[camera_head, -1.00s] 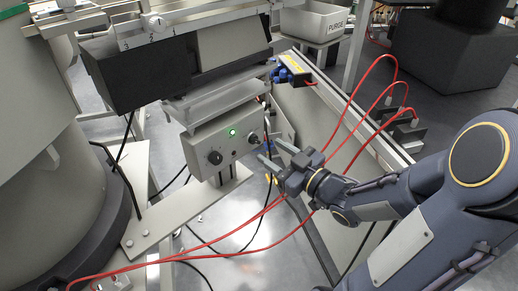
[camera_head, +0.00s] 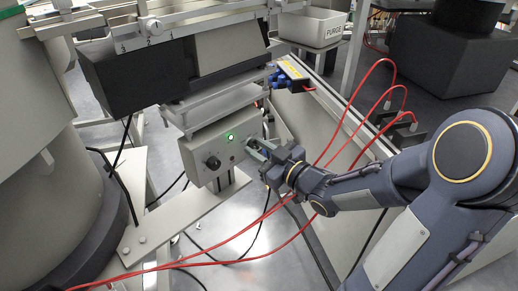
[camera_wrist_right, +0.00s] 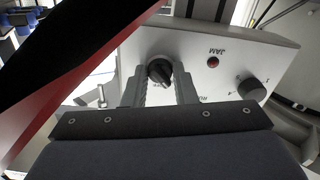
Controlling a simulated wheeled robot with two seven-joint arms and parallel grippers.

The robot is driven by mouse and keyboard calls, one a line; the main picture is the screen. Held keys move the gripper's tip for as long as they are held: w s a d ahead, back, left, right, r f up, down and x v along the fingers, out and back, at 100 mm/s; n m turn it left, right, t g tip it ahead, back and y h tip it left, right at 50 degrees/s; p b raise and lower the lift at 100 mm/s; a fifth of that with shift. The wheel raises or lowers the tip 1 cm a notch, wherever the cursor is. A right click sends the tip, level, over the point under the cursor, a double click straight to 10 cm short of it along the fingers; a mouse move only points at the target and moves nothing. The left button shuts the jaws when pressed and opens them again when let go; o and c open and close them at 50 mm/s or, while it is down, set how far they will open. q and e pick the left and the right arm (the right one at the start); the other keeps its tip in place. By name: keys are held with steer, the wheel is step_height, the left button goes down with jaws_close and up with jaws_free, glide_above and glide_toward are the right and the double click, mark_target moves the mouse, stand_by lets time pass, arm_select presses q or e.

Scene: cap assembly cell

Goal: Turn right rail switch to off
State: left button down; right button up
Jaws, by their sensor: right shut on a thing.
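The grey control box (camera_head: 205,150) sits below the rail unit, with a lit green lamp (camera_head: 230,138) and a dark knob (camera_head: 213,162) on its left side. My right gripper (camera_head: 257,147) is at the right end of the box's front face and hides most of the right rail switch there. In the right wrist view the switch (camera_wrist_right: 159,72) is a black rotary knob between the two fingers of my right gripper (camera_wrist_right: 160,82), which is shut on it. Its pointer lies at a slant; its position label is hidden or unreadable. My left gripper is out of view.
The wrist view shows a red lamp (camera_wrist_right: 213,62) marked JAM and another knob (camera_wrist_right: 252,90), upside down. A blue connector block (camera_head: 288,75) and a PURGE bin (camera_head: 312,25) lie behind.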

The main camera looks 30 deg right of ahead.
steer(key=shift+m, duration=0.3)
steer(key=shift+c, duration=0.2)
steer(key=m+p, duration=0.1)
steer(key=m, duration=0.2)
steer(key=shift+p, duration=0.35)
steer(key=m+p, duration=0.1)
steer(key=m, duration=0.4)
steer(key=shift+p, duration=0.3)
steer(key=o, duration=1)
